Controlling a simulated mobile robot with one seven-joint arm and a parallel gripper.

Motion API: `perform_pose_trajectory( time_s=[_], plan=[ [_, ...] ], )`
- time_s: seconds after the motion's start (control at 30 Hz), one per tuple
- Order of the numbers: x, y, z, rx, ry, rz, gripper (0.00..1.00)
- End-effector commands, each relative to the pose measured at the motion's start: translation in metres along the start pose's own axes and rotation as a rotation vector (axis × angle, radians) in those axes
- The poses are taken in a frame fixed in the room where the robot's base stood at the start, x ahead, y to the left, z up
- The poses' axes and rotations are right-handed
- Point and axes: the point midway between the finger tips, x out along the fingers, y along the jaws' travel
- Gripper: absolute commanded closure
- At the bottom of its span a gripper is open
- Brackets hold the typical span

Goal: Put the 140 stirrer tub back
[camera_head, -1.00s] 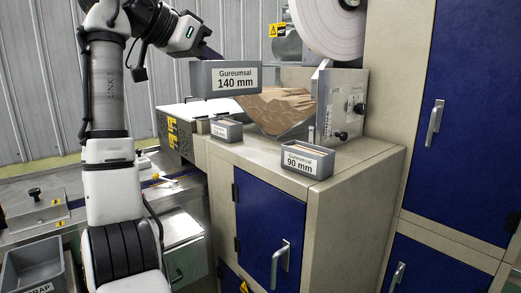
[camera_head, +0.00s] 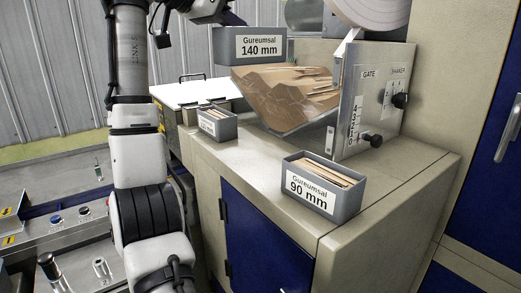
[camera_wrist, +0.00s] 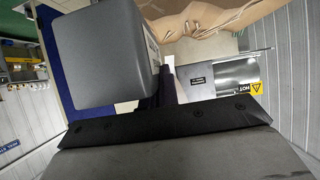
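The grey 140 mm tub (camera_head: 249,47), labelled "Gureumsal 140 mm", hangs level in the air in front of the hopper in the head view. My gripper (camera_head: 232,19) is at its upper back edge, mostly hidden behind it or out of frame. In the wrist view the tub (camera_wrist: 97,60) fills the upper left, against my gripper's dark fingers (camera_wrist: 166,88). The grip itself is partly hidden, but the tub is held clear of the cabinet top. Its contents are out of sight.
A 90 mm tub (camera_head: 324,187) with sticks stands on the cabinet top (camera_head: 255,185), near its front edge. A smaller tub (camera_head: 217,123) with sticks stands at the left edge. The hopper (camera_head: 290,98) full of sticks is behind. Bare cabinet top lies between the two tubs.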

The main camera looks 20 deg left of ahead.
Motion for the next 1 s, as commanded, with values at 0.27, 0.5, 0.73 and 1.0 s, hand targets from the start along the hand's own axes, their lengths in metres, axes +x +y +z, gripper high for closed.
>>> perform_pose_trajectory(
  time_s=[0.27,0.5,0.73,1.0],
  plan=[
    [0.011,-0.002,0.021,-0.001,0.000,-0.001,1.00],
    [0.040,-0.001,0.074,-0.002,-0.001,0.000,1.00],
    [0.067,-0.001,0.122,-0.002,0.000,0.000,1.00],
    [0.080,0.000,0.144,-0.001,0.000,0.000,1.00]
  ],
)
